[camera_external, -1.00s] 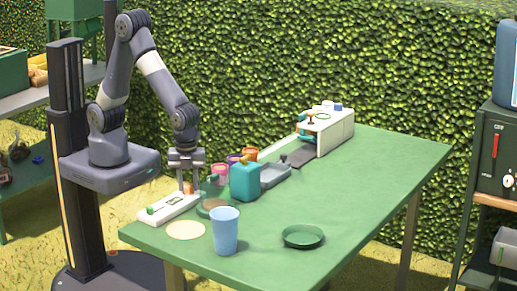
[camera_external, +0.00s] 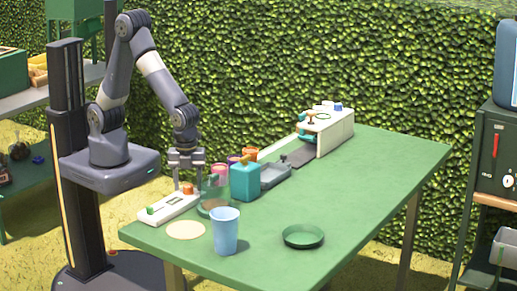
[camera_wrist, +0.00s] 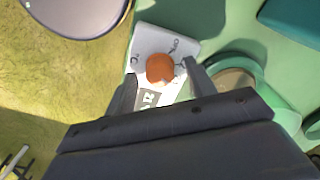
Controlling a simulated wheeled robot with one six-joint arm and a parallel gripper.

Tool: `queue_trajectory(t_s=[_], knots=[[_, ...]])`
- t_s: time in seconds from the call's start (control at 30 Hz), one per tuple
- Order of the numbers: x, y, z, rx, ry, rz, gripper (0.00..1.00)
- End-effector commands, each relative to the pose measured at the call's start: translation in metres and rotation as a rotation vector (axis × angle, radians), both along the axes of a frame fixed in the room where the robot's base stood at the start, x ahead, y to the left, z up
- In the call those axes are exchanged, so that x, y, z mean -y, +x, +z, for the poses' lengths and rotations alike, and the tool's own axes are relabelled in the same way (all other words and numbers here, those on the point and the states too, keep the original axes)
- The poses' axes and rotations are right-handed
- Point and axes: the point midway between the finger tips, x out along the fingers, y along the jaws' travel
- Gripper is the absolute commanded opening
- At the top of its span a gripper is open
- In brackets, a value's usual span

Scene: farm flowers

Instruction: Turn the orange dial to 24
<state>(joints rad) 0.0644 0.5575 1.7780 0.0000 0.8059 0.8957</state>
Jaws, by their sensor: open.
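The orange dial (camera_wrist: 160,68) sits on a white panel (camera_wrist: 150,42) with markings around it, in the wrist view. In the external view the dial (camera_external: 187,189) is on the white device (camera_external: 160,211) at the table's near left end. My gripper (camera_external: 187,184) is above it, pointing down. In the wrist view my gripper (camera_wrist: 160,76) is open, with one finger to each side of the dial and a gap beside it.
A green dish (camera_external: 302,236) lies on the table (camera_external: 370,195), whose right part is clear.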

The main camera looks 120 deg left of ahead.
Motion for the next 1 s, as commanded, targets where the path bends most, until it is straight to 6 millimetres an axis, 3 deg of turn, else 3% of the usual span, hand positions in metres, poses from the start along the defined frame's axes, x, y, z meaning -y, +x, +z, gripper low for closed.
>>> queue_trajectory(t_s=[0.17, 0.63, 0.8, 1.0], knots=[[0.0, 0.001, 0.01, 0.003, 0.0, 0.0, 0.52], [0.0, 0.001, 0.094, 0.004, -0.001, 0.0, 0.52], [0.0, 0.0, 0.107, 0.001, 0.0, 0.0, 0.52], [0.0, 0.0, 0.108, 0.0, 0.0, 0.0, 0.52]])
